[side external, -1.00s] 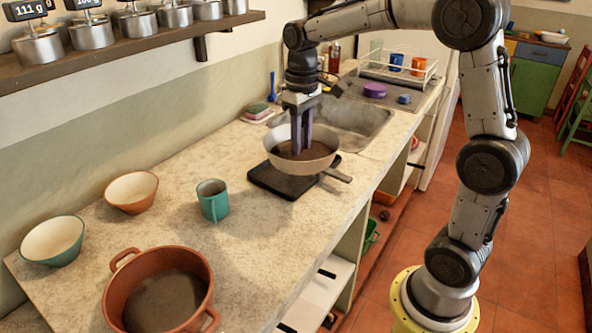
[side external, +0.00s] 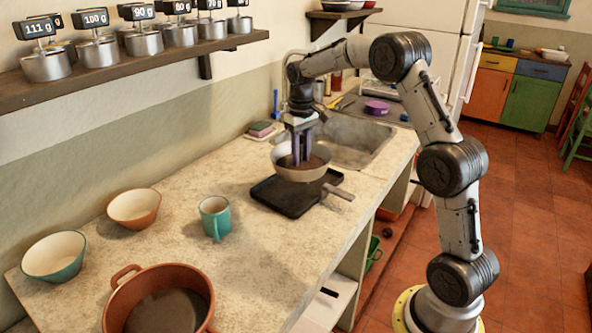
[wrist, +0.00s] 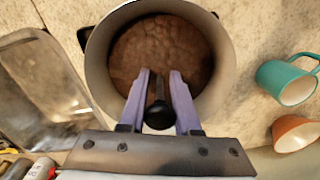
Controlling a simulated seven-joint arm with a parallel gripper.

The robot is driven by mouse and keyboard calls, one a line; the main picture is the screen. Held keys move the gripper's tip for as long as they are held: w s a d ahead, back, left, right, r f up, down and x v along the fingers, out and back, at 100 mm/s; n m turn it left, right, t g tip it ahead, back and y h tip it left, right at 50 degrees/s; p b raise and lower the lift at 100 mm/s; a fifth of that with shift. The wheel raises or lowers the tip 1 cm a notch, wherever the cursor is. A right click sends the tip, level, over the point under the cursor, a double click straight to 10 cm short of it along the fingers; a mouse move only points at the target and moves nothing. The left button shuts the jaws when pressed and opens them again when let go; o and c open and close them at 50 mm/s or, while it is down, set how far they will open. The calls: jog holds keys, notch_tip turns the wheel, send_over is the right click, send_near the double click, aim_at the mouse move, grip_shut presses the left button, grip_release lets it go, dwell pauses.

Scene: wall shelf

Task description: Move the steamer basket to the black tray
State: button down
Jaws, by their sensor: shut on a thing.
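The steamer basket (side external: 299,173) is a round, pale-walled vessel with a brown round surface inside, seen over the far part of the black tray (side external: 289,202). It looks roughly level; whether it touches the tray cannot be told. My gripper (side external: 302,163) points down into it. In the wrist view, the purple fingers of my gripper (wrist: 159,98) are shut on a black knob (wrist: 159,115) in front of the brown surface. The basket's pale wall (wrist: 96,70) rings the fingers there. The tray is mostly hidden in the wrist view.
A teal mug (side external: 213,221), two bowls (side external: 135,210) (side external: 52,258) and a terracotta pot (side external: 178,280) stand to the left and front. The sink (side external: 352,142) lies behind. A grey handle (side external: 340,192) sticks out at the tray's right. A shelf (side external: 150,66) hangs upper left.

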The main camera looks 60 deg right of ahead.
jog(key=shift+w+d+f, duration=0.2)
jog(key=shift+w+f, duration=0.3)
jog(key=shift+f, duration=0.1)
jog(key=shift+w+d+f, duration=0.2)
jog(key=shift+w+f, duration=0.3)
jog(key=shift+f, duration=0.05)
jog(key=shift+w+d+f, duration=0.1)
jog(key=shift+w+f, duration=0.1)
jog(key=shift+f, duration=1.55)
jog(key=shift+f, duration=0.2)
jog(key=c, duration=0.6)
grip_release()
